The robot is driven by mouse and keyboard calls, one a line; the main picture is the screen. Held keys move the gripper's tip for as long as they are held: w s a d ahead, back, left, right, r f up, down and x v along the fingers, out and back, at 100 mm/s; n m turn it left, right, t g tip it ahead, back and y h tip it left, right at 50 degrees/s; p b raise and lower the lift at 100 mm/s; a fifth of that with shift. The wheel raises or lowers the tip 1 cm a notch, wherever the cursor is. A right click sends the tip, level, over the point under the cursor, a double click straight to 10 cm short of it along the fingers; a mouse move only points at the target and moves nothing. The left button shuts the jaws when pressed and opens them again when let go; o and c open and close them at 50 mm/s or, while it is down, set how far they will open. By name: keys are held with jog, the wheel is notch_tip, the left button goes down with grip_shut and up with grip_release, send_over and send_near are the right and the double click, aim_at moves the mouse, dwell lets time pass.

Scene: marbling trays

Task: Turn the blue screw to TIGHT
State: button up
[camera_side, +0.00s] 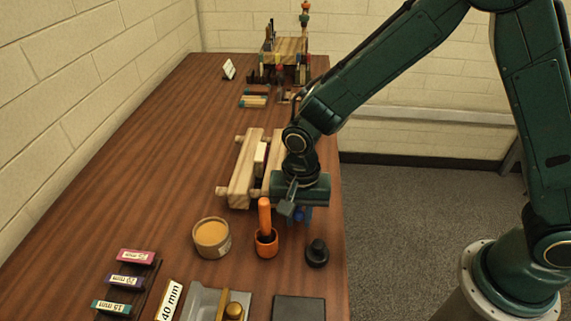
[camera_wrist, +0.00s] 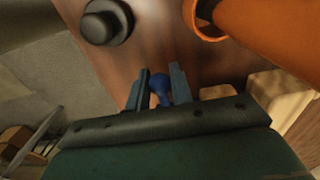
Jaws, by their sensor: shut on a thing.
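The blue screw (camera_wrist: 160,88) shows between the two fingers of my gripper (camera_wrist: 161,74) in the wrist view. The gripper is shut on it. In the side view my gripper (camera_side: 297,211) points down near the table's right edge, at the near right end of the wooden press (camera_side: 239,182). A little of the blue screw (camera_side: 299,215) shows beneath it. The press has two wooden beams with a pale block between them. My wrist hides part of the right beam and most of the screw. No TIGHT mark can be read.
An orange cup with an orange handle (camera_side: 265,217), a black knob-shaped object (camera_side: 317,253) and a tan-filled tub (camera_side: 212,238) stand close in front. Labelled blocks (camera_side: 123,282) lie front left. A small wooden rack (camera_side: 289,47) stands far back. The table's left middle is clear.

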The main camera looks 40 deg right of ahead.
jog(key=shift+w+r, duration=0.1)
jog(key=shift+r, duration=0.5)
jog(key=shift+w+d+r, duration=0.1)
jog(key=shift+d+r, duration=0.05)
jog(key=shift+r, duration=0.35)
jog(key=shift+w+d+r, duration=0.1)
jog(key=shift+w+r, duration=0.05)
jog(key=shift+r, duration=0.1)
dwell(0.3)
